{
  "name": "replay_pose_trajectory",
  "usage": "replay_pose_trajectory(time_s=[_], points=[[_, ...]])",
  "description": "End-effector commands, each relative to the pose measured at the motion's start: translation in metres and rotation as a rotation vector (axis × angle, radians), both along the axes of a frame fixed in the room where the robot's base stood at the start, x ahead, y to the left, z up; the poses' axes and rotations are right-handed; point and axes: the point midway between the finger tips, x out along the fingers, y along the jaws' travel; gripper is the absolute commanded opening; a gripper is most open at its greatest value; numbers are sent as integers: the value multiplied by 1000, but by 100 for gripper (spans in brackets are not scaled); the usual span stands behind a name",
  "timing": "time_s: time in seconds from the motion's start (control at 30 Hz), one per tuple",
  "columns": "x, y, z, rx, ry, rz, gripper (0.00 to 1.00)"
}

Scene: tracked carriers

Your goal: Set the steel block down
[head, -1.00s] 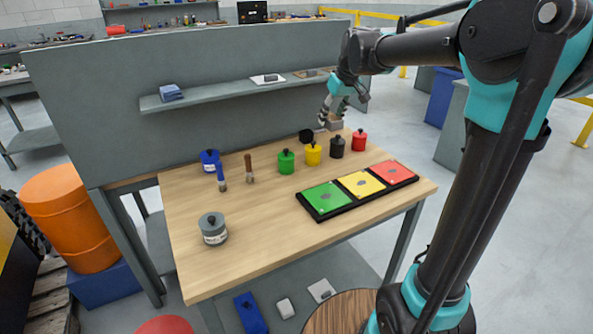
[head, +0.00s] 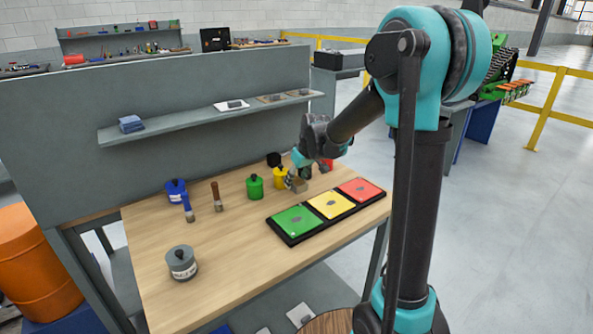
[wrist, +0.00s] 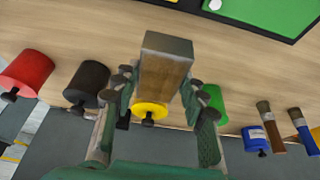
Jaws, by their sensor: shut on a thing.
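The steel block (wrist: 163,75) is a grey, box-shaped piece with a brownish sheen on one side. My gripper (wrist: 160,98) is shut on it, with a finger on each side. In the head view the block (head: 299,186) hangs from my gripper (head: 297,180) just behind the black tray (head: 282,234) on the wooden table (head: 236,254). The tray holds a green pad (head: 293,222), a yellow pad (head: 331,205) and a red pad (head: 361,189). The block's height above the table is hard to tell.
A green weight (head: 255,188) and a yellow weight (head: 280,178) stand close to my gripper; a red one (wrist: 27,72) and a black one (wrist: 88,84) are beyond. Two brushes, a blue tin (head: 176,190) and a grey weight (head: 182,265) stand left. The front middle is clear.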

Motion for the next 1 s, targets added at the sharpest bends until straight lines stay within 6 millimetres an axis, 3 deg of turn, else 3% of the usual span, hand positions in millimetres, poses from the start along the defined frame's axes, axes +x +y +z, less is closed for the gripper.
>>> replay_pose_trajectory(time_s=[0.43,0.87,0.9,1.0], points=[[0,0,-39,1,-1,0,0],[0,0,-43,1,-1,0,0],[0,0,-44,0,0,0,46],[0,0,-43,0,0,0,58]])
